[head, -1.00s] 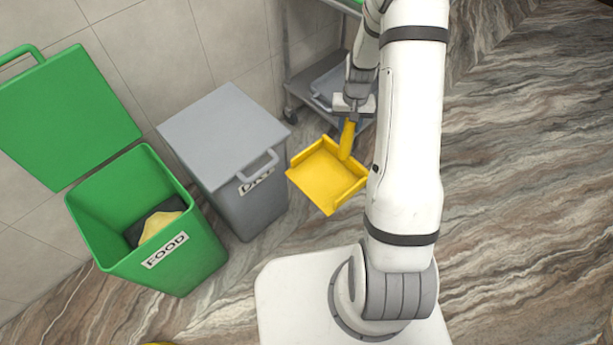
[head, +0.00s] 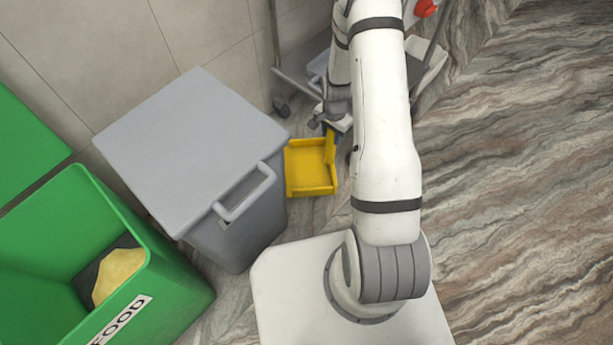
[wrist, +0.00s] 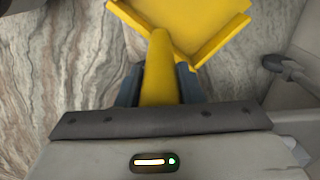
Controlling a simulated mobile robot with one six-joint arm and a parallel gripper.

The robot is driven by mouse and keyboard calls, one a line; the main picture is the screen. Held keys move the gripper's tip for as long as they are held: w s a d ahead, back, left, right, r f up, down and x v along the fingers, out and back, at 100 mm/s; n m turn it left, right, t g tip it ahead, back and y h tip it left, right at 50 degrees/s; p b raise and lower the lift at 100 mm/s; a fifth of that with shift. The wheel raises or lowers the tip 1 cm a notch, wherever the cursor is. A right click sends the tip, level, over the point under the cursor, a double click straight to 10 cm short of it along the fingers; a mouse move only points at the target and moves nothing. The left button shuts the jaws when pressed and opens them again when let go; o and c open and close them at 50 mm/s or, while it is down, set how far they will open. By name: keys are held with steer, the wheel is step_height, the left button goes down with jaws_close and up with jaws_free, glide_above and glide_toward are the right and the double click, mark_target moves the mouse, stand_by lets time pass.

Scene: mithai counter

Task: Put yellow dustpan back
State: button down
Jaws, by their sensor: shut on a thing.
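The yellow dustpan (head: 310,168) hangs from my gripper (head: 332,130), between the grey bin and the trolley in the head view. In the wrist view, my gripper's two dark fingers (wrist: 158,84) are shut on the dustpan's handle, and the yellow pan (wrist: 185,25) extends beyond them at the top. The pan's far part is cut off by the wrist view's edge. In the head view my arm partly hides the gripper. Whether the pan touches the floor or the bin cannot be told.
A grey lidded bin (head: 190,140) stands close left of the dustpan. An open green bin (head: 170,290) labelled FOOD, with something yellow inside, is at lower left. A grey wheeled trolley (head: 300,68) stands by the wall behind the gripper. Marble floor (head: 520,180) at right is clear.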

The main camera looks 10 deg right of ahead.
mark_target(327, 152)
steer(key=shift+w+a+f+b, duration=0.15)
steer(key=shift+w+f, duration=0.05)
steer(key=shift+f, duration=0.25)
steer(key=shift+w+a+f+b, duration=0.15)
steer(key=shift+w+f, duration=0.05)
steer(key=shift+f, duration=0.25)
step_height(327, 152, down, 9)
steer(key=b, duration=0.4)
steer(key=shift+f, duration=0.3)
steer(key=c, duration=1)
jaws_free()
steer(key=shift+o, duration=0.2)
